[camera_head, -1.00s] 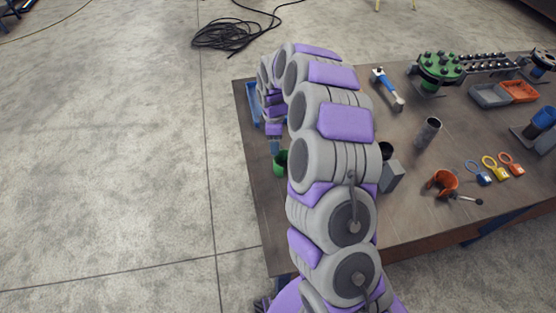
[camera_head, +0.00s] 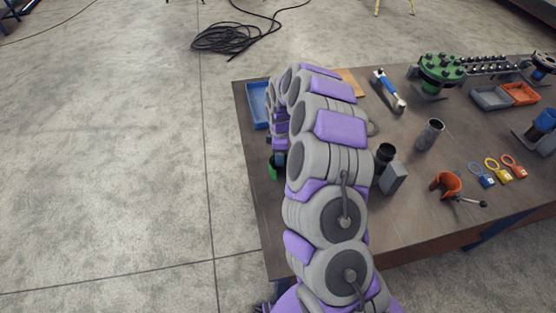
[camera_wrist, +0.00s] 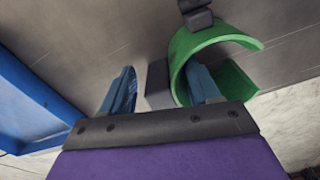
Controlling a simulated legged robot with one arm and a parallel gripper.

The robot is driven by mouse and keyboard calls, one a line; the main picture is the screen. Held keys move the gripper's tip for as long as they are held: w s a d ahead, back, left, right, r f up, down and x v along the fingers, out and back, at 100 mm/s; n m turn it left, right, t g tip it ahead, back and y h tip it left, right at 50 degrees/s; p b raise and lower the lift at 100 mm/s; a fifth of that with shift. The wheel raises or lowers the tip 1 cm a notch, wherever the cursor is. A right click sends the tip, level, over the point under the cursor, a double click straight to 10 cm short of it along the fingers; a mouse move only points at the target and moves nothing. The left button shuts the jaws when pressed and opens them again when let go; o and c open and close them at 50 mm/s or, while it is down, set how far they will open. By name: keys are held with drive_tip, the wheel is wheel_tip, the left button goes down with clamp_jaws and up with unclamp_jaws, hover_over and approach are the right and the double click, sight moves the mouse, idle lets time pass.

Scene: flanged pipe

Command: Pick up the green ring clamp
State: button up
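The green ring clamp (camera_wrist: 183,52) is an open C-shaped band in the wrist view, with a dark fitting (camera_wrist: 196,14) at its top. My gripper (camera_wrist: 162,80) is open, its two blue fingers spread apart. The right finger overlaps the clamp's opening, and the clamp's left wall shows between the fingers. I cannot tell whether the finger touches the clamp. In the head view the green clamp (camera_head: 272,170) shows only in part at the table's left side, with my arm hiding the rest.
A blue tray (camera_head: 256,101) lies at the table's back left; its wall (camera_wrist: 35,90) is close on the wrist view's left. A dark grey block (camera_wrist: 158,84) shows between the fingers. An orange clamp (camera_head: 446,184), a dark cylinder (camera_head: 385,152) and padlocks (camera_head: 487,181) stand to the right.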

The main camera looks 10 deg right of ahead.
drive_tip(key=d, duration=0.2)
drive_tip(key=shift+d, duration=0.35)
drive_tip(key=c, duration=0.3)
drive_tip(key=shift+d, duration=0.15)
drive_tip(key=shift+c, duration=0.7)
drive_tip(key=a, duration=0.3)
drive_tip(key=shift+a, duration=0.3)
clamp_jaws()
drive_tip(key=shift+d, duration=1.45)
drive_tip(key=shift+a, duration=1.15)
drive_tip(key=shift+d, duration=0.85)
drive_tip(key=shift+r, duration=0.2)
wheel_tip(320, 180, up, 10)
drive_tip(key=p, duration=0.2)
drive_tip(key=shift+f, duration=0.2)
